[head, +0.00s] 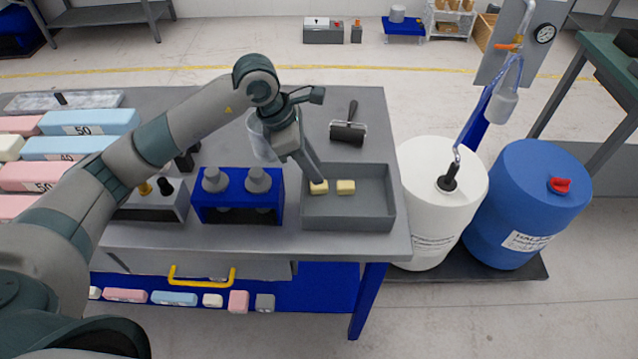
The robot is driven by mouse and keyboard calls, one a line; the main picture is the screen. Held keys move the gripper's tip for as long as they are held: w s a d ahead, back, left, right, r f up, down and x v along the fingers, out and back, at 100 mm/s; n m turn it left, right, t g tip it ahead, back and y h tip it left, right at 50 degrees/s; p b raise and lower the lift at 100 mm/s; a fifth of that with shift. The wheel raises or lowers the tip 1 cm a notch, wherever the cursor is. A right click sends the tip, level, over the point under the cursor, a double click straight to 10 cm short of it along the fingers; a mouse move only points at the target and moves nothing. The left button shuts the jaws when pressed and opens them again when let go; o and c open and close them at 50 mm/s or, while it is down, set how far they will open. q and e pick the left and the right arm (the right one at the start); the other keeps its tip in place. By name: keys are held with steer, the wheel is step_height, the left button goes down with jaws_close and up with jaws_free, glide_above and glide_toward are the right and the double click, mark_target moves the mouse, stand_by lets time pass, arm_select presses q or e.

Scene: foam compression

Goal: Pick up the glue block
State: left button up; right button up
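Two small pale-yellow blocks, which look like the glue blocks, lie side by side in a grey open tray (372,211) at the right end of the workbench. The left block (320,188) is partly covered by my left gripper (317,180); the right block (346,187) is in clear view. My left gripper reaches down into the tray, its fingertips at the left block. I cannot tell whether the fingers are open or shut on it. My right gripper is not in view.
A blue holder (238,208) with grey-capped bottles stands left of the tray. A black-handled roller (348,130) lies behind it. A clear beaker (262,138) is close behind my gripper. Foam blocks (85,122) fill the bench's left side. White (440,215) and blue (525,205) drums stand right.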

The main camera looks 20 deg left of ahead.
arm_select(q)
steer(key=shift+d+f+p, duration=0.25)
steer(key=shift+f+p, duration=0.4)
steer(key=shift+p, duration=0.15)
steer(key=p+x, duration=0.1)
steer(key=x, duration=0.2)
steer(key=shift+a, duration=0.1)
steer(key=shift+f+p, duration=0.3)
steer(key=shift+f, duration=0.1)
steer(key=c, duration=0.7)
